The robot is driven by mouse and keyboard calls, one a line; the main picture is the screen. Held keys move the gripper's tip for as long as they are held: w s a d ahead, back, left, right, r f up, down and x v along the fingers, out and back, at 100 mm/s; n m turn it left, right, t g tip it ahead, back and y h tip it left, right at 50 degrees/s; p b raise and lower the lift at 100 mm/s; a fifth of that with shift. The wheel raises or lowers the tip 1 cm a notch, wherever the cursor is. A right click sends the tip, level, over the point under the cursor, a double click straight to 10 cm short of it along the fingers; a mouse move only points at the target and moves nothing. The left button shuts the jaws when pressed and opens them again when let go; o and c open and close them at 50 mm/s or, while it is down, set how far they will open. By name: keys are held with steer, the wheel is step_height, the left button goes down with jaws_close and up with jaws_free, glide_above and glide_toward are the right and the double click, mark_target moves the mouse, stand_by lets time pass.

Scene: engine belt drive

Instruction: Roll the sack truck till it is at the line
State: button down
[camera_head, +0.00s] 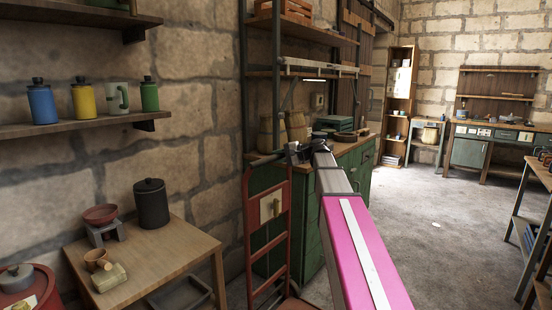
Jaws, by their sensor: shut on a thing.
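The sack truck (287,228) is a red upright metal frame with rungs and a pale label plate. It stands in the middle of the view, in front of the green cabinet. My gripper (293,154) is at the top of the truck's frame and is shut on its upper bar. The fingers are small and partly hidden by my own pink and grey arm. The foot of the truck is partly cut off by the lower edge and hidden by my arm. I cannot make out a line on the floor.
A wooden table (180,250) with a black canister (151,204) and a red scale (101,220) stands left of the truck. The green cabinet (312,240) is close behind it. Open grey floor (430,240) lies to the right, with a workbench (540,190) at the right edge.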

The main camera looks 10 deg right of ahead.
steer(key=c, duration=0.9)
jaws_free()
steer(key=shift+o, duration=0.2)
steer(key=v, duration=1)
steer(key=shift+s+d, duration=0.15)
steer(key=shift+d, duration=0.2)
